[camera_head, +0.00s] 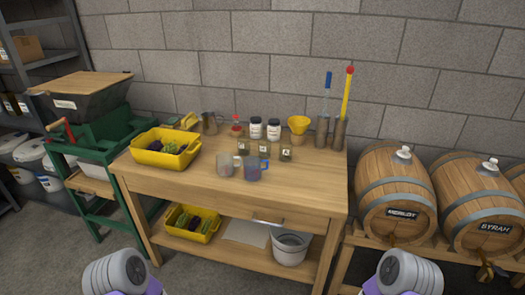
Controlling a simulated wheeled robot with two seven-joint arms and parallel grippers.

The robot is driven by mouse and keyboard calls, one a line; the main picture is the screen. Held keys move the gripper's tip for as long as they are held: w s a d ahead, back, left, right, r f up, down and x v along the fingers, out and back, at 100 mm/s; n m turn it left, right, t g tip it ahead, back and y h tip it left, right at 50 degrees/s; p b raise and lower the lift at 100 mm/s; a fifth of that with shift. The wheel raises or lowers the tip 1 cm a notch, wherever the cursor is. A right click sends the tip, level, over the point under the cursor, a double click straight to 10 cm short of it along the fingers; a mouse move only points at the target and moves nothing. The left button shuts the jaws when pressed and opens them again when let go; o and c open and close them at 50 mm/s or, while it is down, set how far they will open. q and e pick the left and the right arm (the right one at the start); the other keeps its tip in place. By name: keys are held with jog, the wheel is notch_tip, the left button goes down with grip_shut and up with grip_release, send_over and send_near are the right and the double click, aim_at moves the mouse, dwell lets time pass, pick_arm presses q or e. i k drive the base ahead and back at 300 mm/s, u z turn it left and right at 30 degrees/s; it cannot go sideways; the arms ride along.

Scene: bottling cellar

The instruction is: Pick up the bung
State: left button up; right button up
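A pale grey-white bung (403,154) sits on top of the barrel labelled MERLOT (397,195), at the right. My two arms show only as rounded grey and purple parts at the bottom edge, left and right of centre. No gripper fingers are in view. Both arm parts are apart from the barrels and bungs.
A green press (95,135) stands left. A barrel rack (362,241) stands right, with a tap (487,272).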

aim_at(491, 166)
jog(key=z, duration=1.65)
